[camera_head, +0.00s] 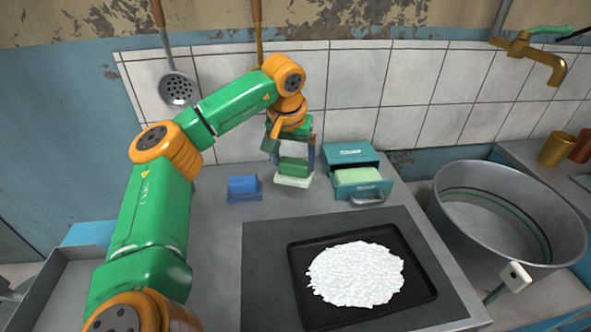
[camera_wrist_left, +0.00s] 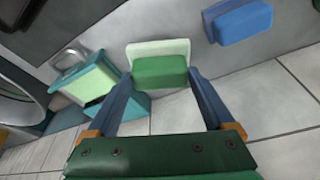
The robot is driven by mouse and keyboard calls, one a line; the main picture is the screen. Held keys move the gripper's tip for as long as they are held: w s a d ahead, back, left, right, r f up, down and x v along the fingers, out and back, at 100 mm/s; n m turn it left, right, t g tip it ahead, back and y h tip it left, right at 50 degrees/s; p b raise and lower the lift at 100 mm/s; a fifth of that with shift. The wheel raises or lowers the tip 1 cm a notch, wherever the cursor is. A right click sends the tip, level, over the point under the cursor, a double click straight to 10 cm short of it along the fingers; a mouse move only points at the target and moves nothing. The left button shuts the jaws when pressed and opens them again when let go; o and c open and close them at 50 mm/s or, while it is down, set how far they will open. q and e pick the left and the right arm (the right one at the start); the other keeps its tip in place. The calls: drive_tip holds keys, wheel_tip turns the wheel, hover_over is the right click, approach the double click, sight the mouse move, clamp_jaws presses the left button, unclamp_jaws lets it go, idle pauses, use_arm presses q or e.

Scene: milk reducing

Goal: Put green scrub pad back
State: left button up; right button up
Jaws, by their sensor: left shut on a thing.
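My left gripper (camera_head: 294,165) reaches down over the counter, with one finger on each side of the green scrub pad (camera_head: 293,166). It is shut on the pad. A pale green block (camera_head: 293,181) sits directly under the pad; I cannot tell whether they touch the counter. In the left wrist view, the dark green pad (camera_wrist_left: 160,71) lies between the fingertips (camera_wrist_left: 154,73), with the pale green block (camera_wrist_left: 150,47) just beyond it. My right gripper is not in view.
A blue pad (camera_head: 243,187) stands to the left. A teal box (camera_head: 350,153) with an open drawer (camera_head: 364,190) holding a pale green block (camera_head: 357,176) stands to the right. In front is a black tray (camera_head: 306,313) of white material (camera_head: 357,274). A metal basin (camera_head: 508,215) is at right.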

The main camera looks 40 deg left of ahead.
sight(294, 173)
use_arm(q)
drive_tip(key=x, duration=0.4)
drive_tip(key=shift+a+f, duration=0.1)
drive_tip(key=shift+f, duration=0.35)
drive_tip(key=shift+f, duration=0.15)
drive_tip(key=o, duration=1.1)
drive_tip(key=shift+c, duration=0.2)
drive_tip(key=p+v, duration=0.1)
drive_tip(key=v, duration=1.1)
drive_tip(key=shift+r, duration=0.2)
